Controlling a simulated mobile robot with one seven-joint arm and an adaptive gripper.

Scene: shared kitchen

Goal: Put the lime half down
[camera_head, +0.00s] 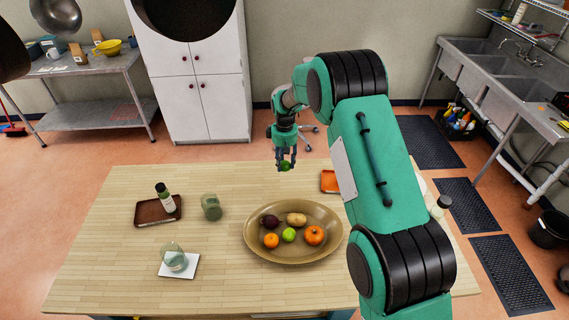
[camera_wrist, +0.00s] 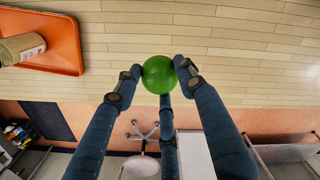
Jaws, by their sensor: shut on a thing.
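The lime half (camera_head: 285,166) is a small green thing held in my gripper (camera_head: 286,163) above the far edge of the wooden table (camera_head: 110,225). In the wrist view the lime half (camera_wrist: 158,74) shows as a round green shape between the fingertips of my gripper (camera_wrist: 158,76). The fingers press on it from both sides. Its cut face cannot be made out. The gap between it and the tabletop is hard to judge.
A brown oval platter (camera_head: 256,247) with several fruits and vegetables stands nearer on the table. An orange tray (camera_head: 327,181) lies to the right, partly behind my arm. A brown tray with a bottle (camera_head: 165,198), a green glass (camera_head: 211,207) and a clear glass (camera_head: 174,257) stand left. The far middle is clear.

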